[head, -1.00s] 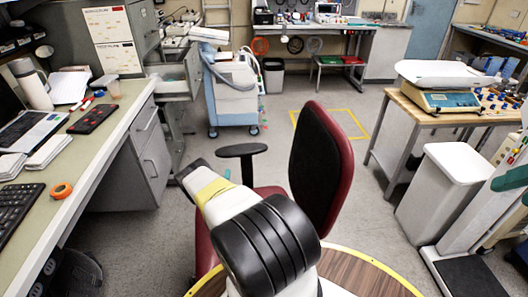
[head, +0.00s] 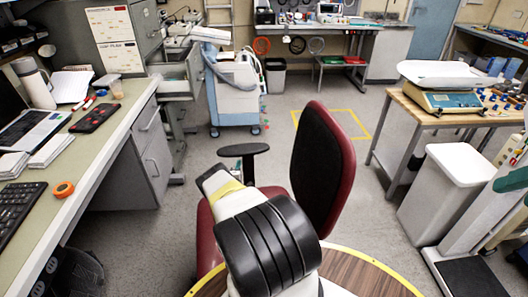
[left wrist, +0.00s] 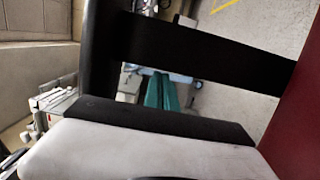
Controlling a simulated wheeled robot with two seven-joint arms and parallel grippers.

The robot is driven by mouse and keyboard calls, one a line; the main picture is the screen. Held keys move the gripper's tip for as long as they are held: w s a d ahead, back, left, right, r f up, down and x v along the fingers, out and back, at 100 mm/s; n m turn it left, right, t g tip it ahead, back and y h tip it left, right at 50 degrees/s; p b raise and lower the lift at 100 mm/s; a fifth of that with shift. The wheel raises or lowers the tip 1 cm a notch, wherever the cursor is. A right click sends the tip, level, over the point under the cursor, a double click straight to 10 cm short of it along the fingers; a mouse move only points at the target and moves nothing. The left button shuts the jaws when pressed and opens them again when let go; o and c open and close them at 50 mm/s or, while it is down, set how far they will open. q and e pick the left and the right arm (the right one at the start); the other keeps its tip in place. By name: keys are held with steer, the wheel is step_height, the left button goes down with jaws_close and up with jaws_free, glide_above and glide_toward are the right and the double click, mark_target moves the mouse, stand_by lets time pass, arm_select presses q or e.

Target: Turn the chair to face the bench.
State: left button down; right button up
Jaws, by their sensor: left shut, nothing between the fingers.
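The chair (head: 322,170) has a dark red shell, a black-faced backrest and a black armrest (head: 243,150). Its backrest stands on the right and its seat extends left, partly hidden by my left arm. The bench on the left (head: 112,135) carries a laptop and stands apart from the chair. My left gripper (head: 217,180) is near the armrest in the head view; its fingertips are hidden there. In the left wrist view its teal fingers (left wrist: 160,90) are together and empty, near a black chair bar (left wrist: 200,45). Contact is unclear. My right gripper is not in view.
A blue-white cart (head: 235,90) and a grey bin (head: 275,77) stand behind the chair. An open drawer cabinet (head: 185,80) is at the back left. A wooden table (head: 440,115) and white bin (head: 445,190) stand right. Floor between bench and chair is clear.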

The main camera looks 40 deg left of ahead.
arm_select(q)
steer(key=w+d, duration=0.2)
steer(key=shift+w+d, duration=0.3)
steer(key=shift+s, duration=0.15)
glide_toward(246, 164)
steer(key=shift+x, duration=0.8)
steer(key=shift+s+a, duration=0.1)
